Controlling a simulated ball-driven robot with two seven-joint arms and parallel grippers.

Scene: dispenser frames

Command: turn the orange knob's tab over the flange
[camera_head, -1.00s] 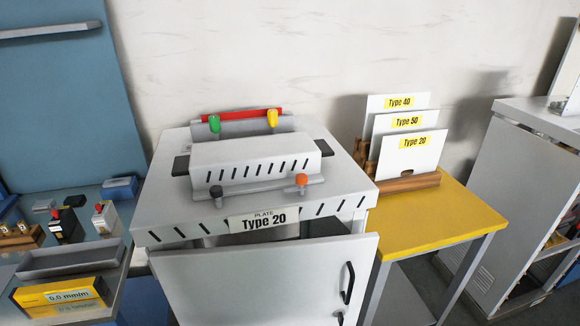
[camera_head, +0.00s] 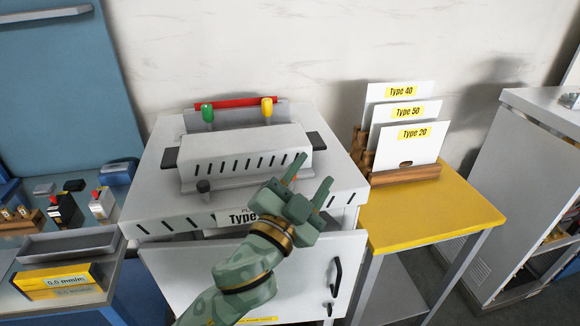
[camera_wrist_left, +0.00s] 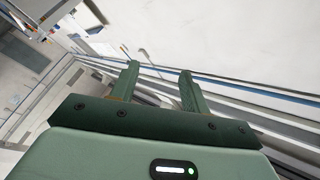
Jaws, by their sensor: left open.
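The orange knob (camera_head: 296,177) is at the right end of the grey flange (camera_head: 236,192) along the front of the white dispenser. Only a sliver of it shows behind my left gripper, and its tab is hidden. My left gripper (camera_head: 314,170) is open, its two fingers pointing up and to the right in front of the machine's right front. The fingers also show apart and empty in the left wrist view (camera_wrist_left: 159,72). I cannot tell if a finger touches the knob. My right gripper is not in view.
A dark knob (camera_head: 204,190) stands at the flange's left end. The cabinet door (camera_head: 190,272) is below. A yellow table (camera_head: 455,215) with a wooden plate rack (camera_head: 408,176) stands to the right.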

